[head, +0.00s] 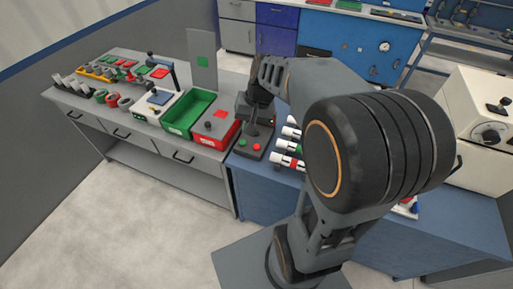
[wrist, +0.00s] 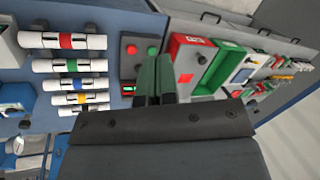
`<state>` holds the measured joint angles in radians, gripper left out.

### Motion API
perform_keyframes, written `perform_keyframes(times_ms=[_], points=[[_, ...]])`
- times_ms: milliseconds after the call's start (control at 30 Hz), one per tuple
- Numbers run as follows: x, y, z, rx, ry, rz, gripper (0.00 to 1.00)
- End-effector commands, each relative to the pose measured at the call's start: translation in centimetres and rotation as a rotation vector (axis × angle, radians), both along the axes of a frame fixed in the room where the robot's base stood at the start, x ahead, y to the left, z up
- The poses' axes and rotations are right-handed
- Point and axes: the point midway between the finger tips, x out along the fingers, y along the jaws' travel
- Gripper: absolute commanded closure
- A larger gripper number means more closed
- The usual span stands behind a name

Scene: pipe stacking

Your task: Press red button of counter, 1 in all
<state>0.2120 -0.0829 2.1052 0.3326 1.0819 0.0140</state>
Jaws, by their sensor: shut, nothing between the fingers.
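The counter (head: 250,153) is a dark grey box at the left end of the blue bench. It carries a green button (head: 243,143) and a red button (head: 257,147). In the head view my gripper (head: 258,98) is above the counter's back part. I cannot tell any contact with the button.
A red tray (head: 224,132) and a green bin (head: 186,128) stand left of the counter. White pipes with coloured bands (wrist: 66,41) lie on its other side. An upright grey panel (head: 202,65) stands behind the bins. The floor in front is clear.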

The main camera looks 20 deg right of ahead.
Motion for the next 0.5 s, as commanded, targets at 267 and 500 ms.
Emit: perform_keyframes(times_ms=[267,500], points=[[7.6,-4.6,-7.7,0.314,0.199,-0.240,1.00],[10.7,-7.6,-12.7,0.493,0.271,-0.364,1.00]])
